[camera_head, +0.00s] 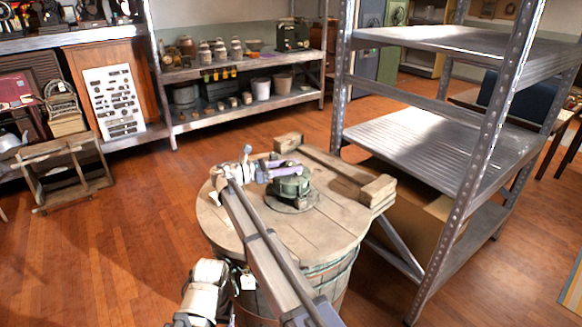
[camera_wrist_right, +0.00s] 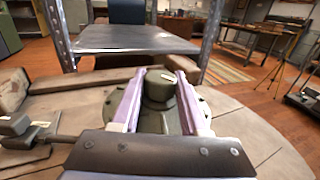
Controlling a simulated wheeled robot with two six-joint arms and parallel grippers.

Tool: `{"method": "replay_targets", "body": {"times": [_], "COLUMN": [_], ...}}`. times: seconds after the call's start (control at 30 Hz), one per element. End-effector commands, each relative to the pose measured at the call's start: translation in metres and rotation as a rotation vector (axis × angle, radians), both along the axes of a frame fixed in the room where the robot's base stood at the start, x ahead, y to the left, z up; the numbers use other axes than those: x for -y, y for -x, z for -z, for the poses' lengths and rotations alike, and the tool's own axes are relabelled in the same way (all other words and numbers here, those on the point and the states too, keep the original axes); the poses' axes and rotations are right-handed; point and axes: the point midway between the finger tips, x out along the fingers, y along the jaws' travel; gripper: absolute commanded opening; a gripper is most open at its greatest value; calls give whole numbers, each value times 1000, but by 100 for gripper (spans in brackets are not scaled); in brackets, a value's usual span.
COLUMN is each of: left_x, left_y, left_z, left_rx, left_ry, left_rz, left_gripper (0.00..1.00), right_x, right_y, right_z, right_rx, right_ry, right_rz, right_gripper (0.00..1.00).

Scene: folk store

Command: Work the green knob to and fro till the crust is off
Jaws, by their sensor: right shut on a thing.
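The dull green knob (camera_head: 290,188) stands on top of a round wooden barrel lid (camera_head: 330,225). My right gripper (camera_head: 288,170) reaches over the lid from the left, with its pale purple fingers at the knob's upper part. In the right wrist view the knob (camera_wrist_right: 160,88) sits between the two fingers, which are shut on it, one on each side. A round, darker base plate shows around the knob's foot. I cannot make out any crust clearly. My left gripper is not in view.
A wooden bar with end blocks (camera_head: 378,188) lies across the lid's far right side. A metal shelf rack (camera_head: 430,130) stands close to the right. Shelves with pots (camera_head: 240,105) line the back wall.

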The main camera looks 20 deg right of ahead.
Motion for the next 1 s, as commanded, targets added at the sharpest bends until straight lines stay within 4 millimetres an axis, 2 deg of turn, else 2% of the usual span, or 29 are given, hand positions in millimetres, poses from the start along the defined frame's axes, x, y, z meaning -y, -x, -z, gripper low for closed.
{"method": "replay_targets", "body": {"times": [0.07, 0.1, 0.33, 0.73, 0.87, 1.0], "left_x": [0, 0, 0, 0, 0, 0], "left_y": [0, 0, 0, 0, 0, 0], "left_z": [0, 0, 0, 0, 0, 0], "left_rx": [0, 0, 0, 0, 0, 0], "left_ry": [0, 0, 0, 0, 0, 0], "left_rz": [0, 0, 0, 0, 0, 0], "left_gripper": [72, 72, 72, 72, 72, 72], "right_x": [1, 1, 1, -5, -18, -40], "right_y": [-1, 0, 0, -1, -1, -1], "right_z": [0, 0, 0, 0, 0, 0], "right_rx": [0, 0, 0, 0, 0, 0], "right_ry": [2, 2, 1, 1, 1, 1], "right_rz": [0, 0, 0, -2, -2, -3], "right_gripper": [0, 47, 73, 74, 74, 74]}}
